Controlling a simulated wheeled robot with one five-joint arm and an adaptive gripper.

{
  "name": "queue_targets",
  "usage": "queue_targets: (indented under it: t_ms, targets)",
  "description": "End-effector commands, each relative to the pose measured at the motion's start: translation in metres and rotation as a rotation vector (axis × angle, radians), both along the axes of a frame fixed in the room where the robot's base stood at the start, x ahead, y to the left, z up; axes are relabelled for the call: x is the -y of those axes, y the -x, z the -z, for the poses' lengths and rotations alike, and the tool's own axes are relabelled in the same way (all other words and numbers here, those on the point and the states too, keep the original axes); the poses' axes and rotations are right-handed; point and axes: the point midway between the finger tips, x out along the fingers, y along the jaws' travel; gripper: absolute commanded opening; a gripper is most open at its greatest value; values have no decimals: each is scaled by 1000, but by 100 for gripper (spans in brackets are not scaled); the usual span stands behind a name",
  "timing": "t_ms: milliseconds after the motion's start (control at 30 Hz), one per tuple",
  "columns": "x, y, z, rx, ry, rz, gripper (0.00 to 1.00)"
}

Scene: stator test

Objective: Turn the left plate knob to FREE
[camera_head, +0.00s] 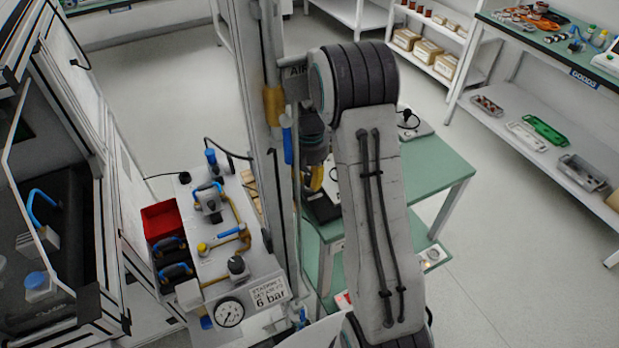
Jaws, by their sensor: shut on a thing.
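My arm crosses the middle of the view and bends down behind its large dark joint. My gripper (316,179) is only partly in view, low over the left part of the green table, beside the tall grey column. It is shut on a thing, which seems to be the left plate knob. The knob itself is hidden behind my gripper and arm, so its pointer and the FREE mark cannot be read. A pale plate with a dark knob (408,117) shows on the table to the right of my arm.
The green table (450,170) stands behind my arm. A grey panel (215,270) with valves, a gauge (229,312) and a "6 bar" sign is at the left, with a red bin (162,218) beside it. The tall column (265,130) stands close to my arm.

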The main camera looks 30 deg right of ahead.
Motion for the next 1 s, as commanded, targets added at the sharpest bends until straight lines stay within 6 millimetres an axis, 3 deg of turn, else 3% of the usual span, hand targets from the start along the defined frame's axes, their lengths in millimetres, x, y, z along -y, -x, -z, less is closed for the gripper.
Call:
queue_targets:
  t_ms: [167,200,467,767,1000]
  targets:
    - [0,3,3,-9,-2,2,0]
    - [0,3,3,-9,-2,2,27]
    - [0,1,1,-4,-1,2,50]
    - [0,0,-1,0,0,2,51]
    - [0,-1,-26,3,1,2,51]
